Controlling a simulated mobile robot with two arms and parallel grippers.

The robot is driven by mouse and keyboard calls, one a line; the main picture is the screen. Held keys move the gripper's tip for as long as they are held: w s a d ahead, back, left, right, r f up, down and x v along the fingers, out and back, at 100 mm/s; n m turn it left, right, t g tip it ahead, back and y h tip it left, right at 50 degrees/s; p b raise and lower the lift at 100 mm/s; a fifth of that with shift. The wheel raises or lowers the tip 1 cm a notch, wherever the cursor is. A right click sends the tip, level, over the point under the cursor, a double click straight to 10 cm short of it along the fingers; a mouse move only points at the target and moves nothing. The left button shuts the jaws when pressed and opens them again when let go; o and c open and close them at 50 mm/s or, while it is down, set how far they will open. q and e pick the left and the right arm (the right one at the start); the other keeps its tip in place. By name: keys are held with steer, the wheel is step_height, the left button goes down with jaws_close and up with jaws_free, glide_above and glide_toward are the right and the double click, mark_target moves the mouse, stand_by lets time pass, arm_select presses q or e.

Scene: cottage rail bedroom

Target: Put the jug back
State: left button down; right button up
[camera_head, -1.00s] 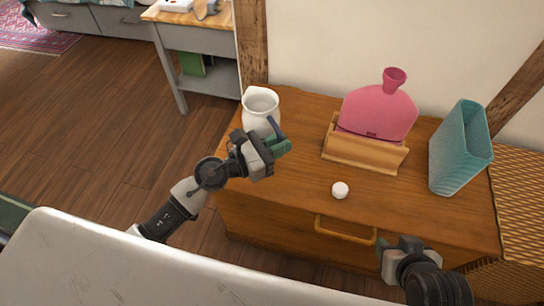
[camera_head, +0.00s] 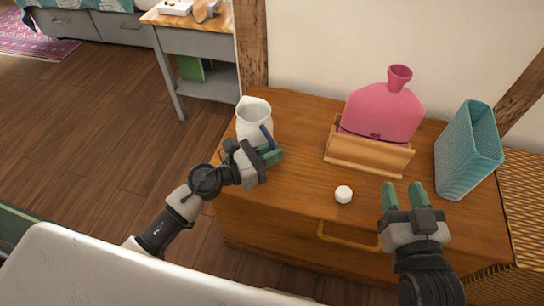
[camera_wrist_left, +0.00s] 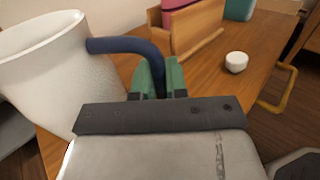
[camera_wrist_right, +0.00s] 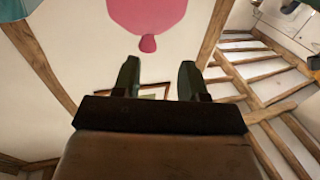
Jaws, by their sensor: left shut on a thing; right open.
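The white jug (camera_head: 254,122) with a blue handle is at the left end of the wooden dresser top in the head view. My left gripper (camera_head: 268,156) is shut on its handle, which passes between the green fingertips in the left wrist view (camera_wrist_left: 158,76). The jug (camera_wrist_left: 45,75) looks close to upright there; its base is hidden, so I cannot tell whether it touches the top. My right gripper (camera_head: 403,196) is open and empty over the front right of the dresser. Its two fingers stand apart in the right wrist view (camera_wrist_right: 158,82).
A pink hot-water bottle (camera_head: 382,112) stands in a wooden holder (camera_head: 366,155) at the back. A white round cap or knob (camera_head: 343,194) lies in front of it. A teal ribbed container (camera_head: 465,150) stands at the right. The dresser top (camera_head: 300,150) is clear between jug and holder.

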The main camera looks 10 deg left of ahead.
arm_select(q)
steer(key=shift+f, duration=0.4)
arm_select(e)
steer(key=shift+a+r+t+y, duration=0.2)
steer(key=shift+r+t+y, duration=0.2)
steer(key=shift+r+t, duration=0.5)
steer(key=shift+r, duration=0.15)
arm_select(q)
steer(key=shift+f+b, duration=0.15)
steer(key=shift+b, duration=0.15)
steer(key=c, duration=1.1)
jaws_free()
steer(key=shift+c, duration=0.2)
arm_select(e)
steer(key=shift+r, duration=0.3)
